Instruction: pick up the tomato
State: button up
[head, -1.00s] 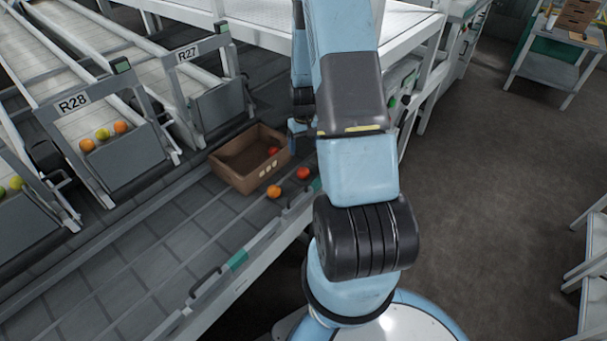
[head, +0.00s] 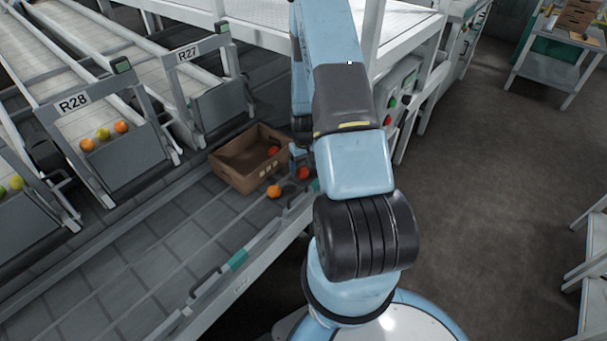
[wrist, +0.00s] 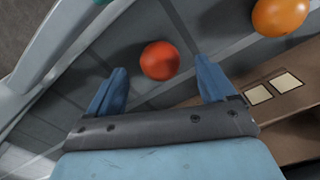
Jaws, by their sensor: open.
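A red tomato (wrist: 160,61) lies on the grey slatted surface, between and just beyond the spread blue fingers of my gripper (wrist: 158,88) in the wrist view. The fingers do not appear to touch it. In the head view the red tomato (head: 304,173) is beside the front right corner of the cardboard box, partly behind my gripper (head: 298,160). Another red tomato (head: 273,151) is inside the box.
The open cardboard box (head: 232,174) stands on the grey conveyor (head: 150,240), close to my gripper. A metal rail (head: 255,258) edges the conveyor.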

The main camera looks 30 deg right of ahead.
aim_at(303, 169)
jog(key=shift+f, duration=1.65)
jog(key=c, duration=0.8)
jog(key=shift+r, duration=0.1)
jog(key=shift+c, duration=0.2)
